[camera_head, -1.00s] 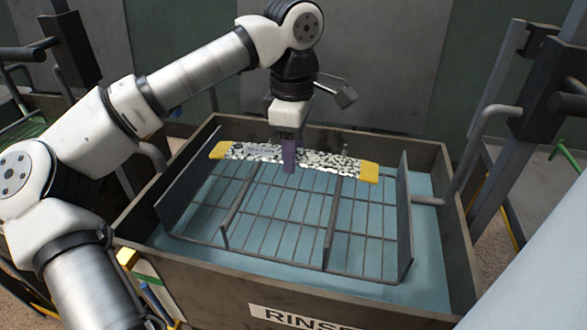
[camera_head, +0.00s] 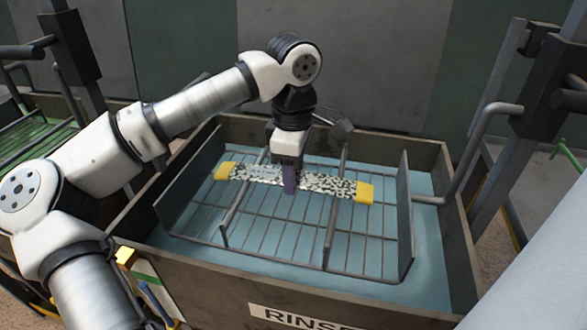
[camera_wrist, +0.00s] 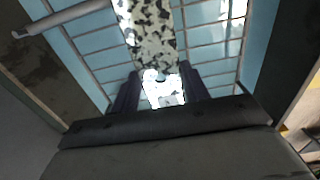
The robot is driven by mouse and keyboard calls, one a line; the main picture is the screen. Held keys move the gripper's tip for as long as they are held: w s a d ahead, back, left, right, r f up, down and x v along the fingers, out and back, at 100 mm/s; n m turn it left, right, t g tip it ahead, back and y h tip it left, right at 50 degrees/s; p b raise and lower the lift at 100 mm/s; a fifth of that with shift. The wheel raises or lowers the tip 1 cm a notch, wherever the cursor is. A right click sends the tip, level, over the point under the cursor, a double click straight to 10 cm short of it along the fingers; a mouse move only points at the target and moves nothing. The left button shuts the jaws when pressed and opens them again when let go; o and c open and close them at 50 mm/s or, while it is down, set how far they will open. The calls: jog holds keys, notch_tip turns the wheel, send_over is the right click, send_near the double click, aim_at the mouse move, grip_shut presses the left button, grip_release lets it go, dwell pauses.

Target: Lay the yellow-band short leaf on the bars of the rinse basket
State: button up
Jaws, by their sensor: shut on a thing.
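The yellow-band short leaf (camera_head: 325,184) is a speckled black-and-white strip with a yellow band at each end. My gripper (camera_head: 289,187) is shut on it near its middle, pointing down. The leaf lies across the inside of the rinse basket (camera_head: 405,215), over its wire bars, and looks nearly level. I cannot tell whether it touches the bars. In the wrist view the leaf (camera_wrist: 155,45) runs up and away from between the two dark fingers (camera_wrist: 160,90), with the bars and blue water behind it. The yellow ends are out of the wrist view.
The basket sits in a brown tank (camera_head: 200,262) with a RINSE label (camera_head: 290,316) and blue water (camera_head: 430,270). Thin upright dividers (camera_head: 333,215) rise inside the basket. Grey posts and bent pipes (camera_head: 480,140) stand to the right. A green rack (camera_head: 40,140) is at the left.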

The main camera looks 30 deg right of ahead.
jog(key=shift+f, duration=0.15)
jog(key=o, duration=1)
jog(key=shift+f, duration=0.1)
jog(key=shift+c, duration=0.2)
jog(key=o, duration=0.4)
jog(key=shift+o, duration=0.2)
notch_tip(320, 180, up, 13)
jog(key=shift+p, duration=0.4)
